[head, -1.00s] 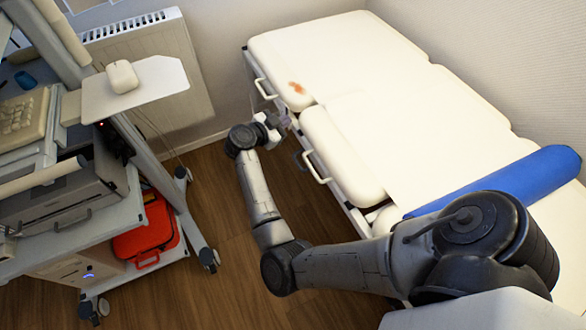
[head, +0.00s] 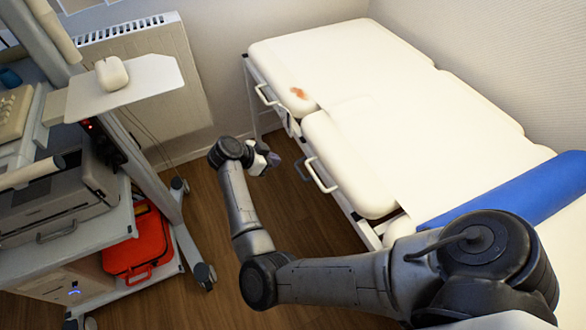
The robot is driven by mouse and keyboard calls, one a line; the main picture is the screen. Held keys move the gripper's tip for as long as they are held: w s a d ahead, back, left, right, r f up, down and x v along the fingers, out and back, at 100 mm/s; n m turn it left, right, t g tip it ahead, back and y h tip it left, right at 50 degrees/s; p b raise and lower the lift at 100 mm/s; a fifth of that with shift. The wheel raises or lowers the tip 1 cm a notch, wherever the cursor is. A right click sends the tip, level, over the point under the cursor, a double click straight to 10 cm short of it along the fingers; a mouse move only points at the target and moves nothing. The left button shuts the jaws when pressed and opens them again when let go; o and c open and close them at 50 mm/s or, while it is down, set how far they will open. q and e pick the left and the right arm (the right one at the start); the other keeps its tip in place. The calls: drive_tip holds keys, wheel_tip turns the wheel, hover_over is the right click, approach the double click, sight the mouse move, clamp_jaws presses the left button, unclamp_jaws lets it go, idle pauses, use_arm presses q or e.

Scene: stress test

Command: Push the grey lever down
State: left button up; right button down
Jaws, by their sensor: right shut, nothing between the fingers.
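The grey lever (head: 302,170) is a small dark piece at the near side of the white treatment couch (head: 345,110), beside a white loop handle (head: 320,175). It is small in the picture, and its exact angle is hard to tell. My right gripper (head: 273,159) is shut and empty, in front of the couch side. In the picture it is a little to the left of the lever, with a visible gap between them. My left gripper is not in view.
Another white handle (head: 265,95) is farther along the couch side. A blue bolster (head: 510,190) lies on the couch at right. A cart (head: 150,210) with a printer (head: 60,200) and a red bag (head: 138,245) stands at left. Wooden floor between is clear.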

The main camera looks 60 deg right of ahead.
drive_tip(key=b, duration=0.5)
hover_over(296, 167)
drive_tip(key=s+a, duration=0.1)
drive_tip(key=a, duration=0.2)
wheel_tip(296, 167, down, 6)
drive_tip(key=shift+s+d+f+b, duration=0.1)
drive_tip(key=shift+s+f+b, duration=0.05)
drive_tip(key=shift+f+b, duration=0.4)
drive_tip(key=shift+s+d+f+b, duration=0.15)
drive_tip(key=shift+f+b, duration=0.15)
drive_tip(key=shift+f, duration=0.35)
drive_tip(key=shift+f+b, duration=0.65)
drive_tip(key=shift+f, duration=0.25)
